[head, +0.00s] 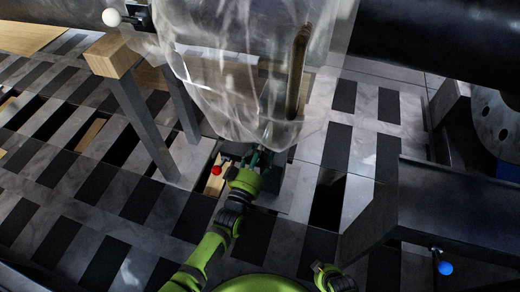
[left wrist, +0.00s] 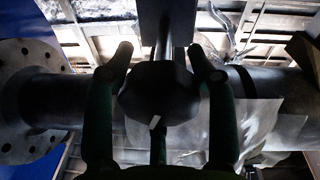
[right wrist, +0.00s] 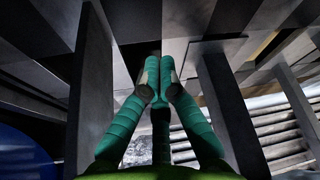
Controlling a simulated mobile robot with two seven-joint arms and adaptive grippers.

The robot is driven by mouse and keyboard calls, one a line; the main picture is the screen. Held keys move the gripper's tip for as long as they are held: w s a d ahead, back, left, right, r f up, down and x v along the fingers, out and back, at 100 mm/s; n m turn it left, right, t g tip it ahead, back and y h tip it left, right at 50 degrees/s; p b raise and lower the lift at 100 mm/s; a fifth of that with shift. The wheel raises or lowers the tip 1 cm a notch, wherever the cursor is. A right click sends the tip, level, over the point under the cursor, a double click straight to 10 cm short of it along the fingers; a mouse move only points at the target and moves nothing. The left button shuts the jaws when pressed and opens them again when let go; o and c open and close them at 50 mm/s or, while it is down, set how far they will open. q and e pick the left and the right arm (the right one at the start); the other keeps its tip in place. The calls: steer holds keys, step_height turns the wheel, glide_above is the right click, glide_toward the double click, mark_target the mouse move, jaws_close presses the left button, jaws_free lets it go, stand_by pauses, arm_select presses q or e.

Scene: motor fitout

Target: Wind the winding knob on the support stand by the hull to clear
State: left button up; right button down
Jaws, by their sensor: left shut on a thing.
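The winding knob (left wrist: 160,88) is dark and faceted, with a small white mark on its lower part, in the left wrist view. A shaft and a dark upright plate (left wrist: 178,18), seemingly part of the support stand, rise behind it. My left gripper (left wrist: 159,50) has its fingers around the knob, one on each side, and is shut on it. In the head view my left gripper (head: 260,157) is at the lower end of clear plastic sheeting, and the knob is hidden. My right gripper (right wrist: 160,72) is empty, its fingertips close together.
The clear sheeting (head: 245,75) hangs in front of a big dark cylinder (head: 430,35), perhaps the hull. A red ball (head: 216,170) is just left of my left gripper. A wood-topped trestle (head: 113,55) stands left; a dark beam with a blue ball (head: 445,268) is at right.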

arm_select(q)
steer(key=m, duration=0.2)
steer(key=r+m+p, duration=0.1)
steer(key=m, duration=0.2)
steer(key=shift+w+d+m, duration=0.1)
steer(key=shift+w+m, duration=0.1)
steer(key=shift+m, duration=0.1)
steer(key=shift+d+f+m+p, duration=0.1)
steer(key=shift+m+p, duration=0.4)
steer(key=shift+m, duration=0.7)
arm_select(e)
steer(key=shift+w+d+r+t, duration=0.15)
steer(key=shift+d+t, duration=0.15)
steer(key=shift+t, duration=0.2)
arm_select(q)
steer(key=o, duration=1.1)
steer(key=shift+s+d, duration=0.1)
steer(key=shift+f, duration=0.15)
arm_select(e)
steer(key=shift+d, duration=0.1)
arm_select(q)
steer(key=shift+s+f+g, duration=0.1)
steer(key=shift+f+g, duration=0.05)
steer(key=shift+g, duration=0.15)
arm_select(e)
steer(key=shift+w, duration=0.15)
